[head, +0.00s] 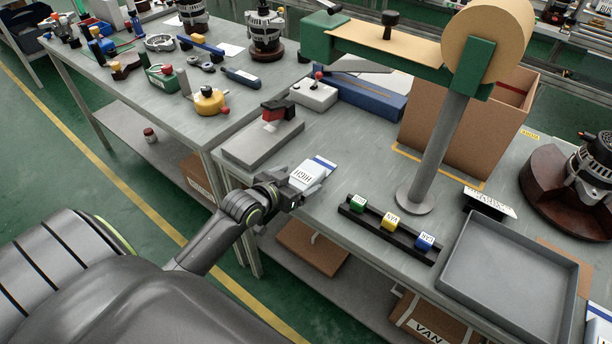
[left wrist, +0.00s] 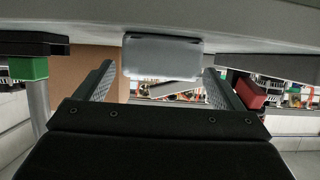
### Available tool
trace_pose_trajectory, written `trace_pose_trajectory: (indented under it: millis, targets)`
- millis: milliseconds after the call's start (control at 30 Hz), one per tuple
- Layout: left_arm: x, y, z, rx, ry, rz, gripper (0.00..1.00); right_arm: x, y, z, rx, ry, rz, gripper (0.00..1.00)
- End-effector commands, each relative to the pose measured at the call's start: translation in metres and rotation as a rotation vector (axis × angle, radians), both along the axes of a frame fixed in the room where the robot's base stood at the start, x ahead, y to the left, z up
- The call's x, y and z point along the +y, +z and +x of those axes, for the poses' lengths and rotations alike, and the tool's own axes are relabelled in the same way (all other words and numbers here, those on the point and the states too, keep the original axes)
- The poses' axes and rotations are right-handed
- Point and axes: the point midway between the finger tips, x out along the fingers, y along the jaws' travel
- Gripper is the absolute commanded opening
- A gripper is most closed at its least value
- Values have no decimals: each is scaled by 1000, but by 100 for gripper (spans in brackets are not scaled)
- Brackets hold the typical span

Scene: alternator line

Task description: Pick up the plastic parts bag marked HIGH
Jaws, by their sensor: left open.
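The bag marked HIGH (head: 312,175) is white with a blue stripe and lies near the front edge of the workbench. My left gripper (head: 293,190) is beside its near left side, jaws open. In the left wrist view, which looks upside down, the pale bag (left wrist: 162,57) shows between the two open fingers (left wrist: 160,84). I cannot tell whether either finger touches it. My right gripper is not in view.
A black rail with green, yellow and blue blocks (head: 390,220) lies right of the bag. A tape stand (head: 440,155), a grey tray (head: 510,275) and a partly cut-off white-and-blue bag (head: 599,325) are further right. A grey block with a red-and-black device (head: 278,112) stands behind left.

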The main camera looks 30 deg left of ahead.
Motion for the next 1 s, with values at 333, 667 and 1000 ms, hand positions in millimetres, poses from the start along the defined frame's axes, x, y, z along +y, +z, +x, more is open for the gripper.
trace_pose_trajectory:
  millis: [333, 667, 1000]
  targets:
    - [-3, -9, 25, 0, 1, 0, 89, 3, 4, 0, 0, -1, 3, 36]
    - [-3, -10, 24, 0, 1, 0, 69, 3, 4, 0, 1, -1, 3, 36]
    - [-3, -9, 24, -1, 1, 0, 37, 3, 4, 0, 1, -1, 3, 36]
